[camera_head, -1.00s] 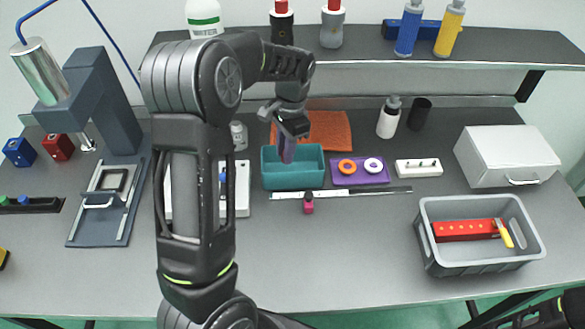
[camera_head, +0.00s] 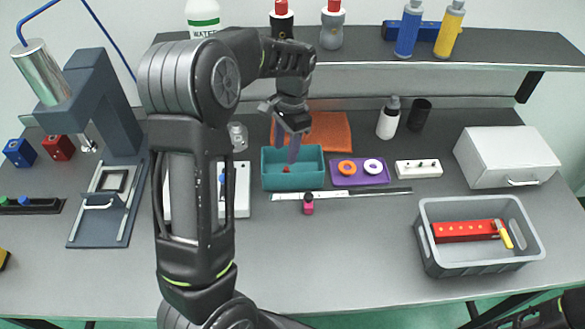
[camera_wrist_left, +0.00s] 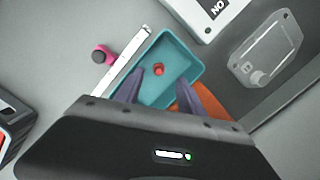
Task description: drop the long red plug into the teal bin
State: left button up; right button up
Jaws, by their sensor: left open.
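The teal bin (camera_head: 291,183) stands in the middle of the bench, and it also shows in the left wrist view (camera_wrist_left: 187,62). The red plug (camera_head: 287,169) lies inside the bin; in the left wrist view it is a small red round shape (camera_wrist_left: 158,70) on the bin floor, seen end-on, so its length cannot be told. My left gripper (camera_head: 287,156) is open and empty above the bin, its purple fingers (camera_wrist_left: 162,90) apart with the plug below and between them. My right gripper is not clearly visible; only a dark part of my arm shows at the bottom right.
A purple tray (camera_head: 360,180) with orange and white rings sits right of the bin. A steel ruler (camera_head: 375,191) and a pink-black piece (camera_head: 308,204) lie in front. An orange mat (camera_head: 335,130) lies behind. A grey crate (camera_head: 440,262) stands at right. The front middle bench is clear.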

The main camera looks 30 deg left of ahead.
pick_arm(q)
notch_tip(320, 180, up, 6)
jog(key=shift+w+d, duration=0.15)
jog(key=shift+w, duration=0.2)
jog(key=shift+s, duration=0.1)
dwell(0.7)
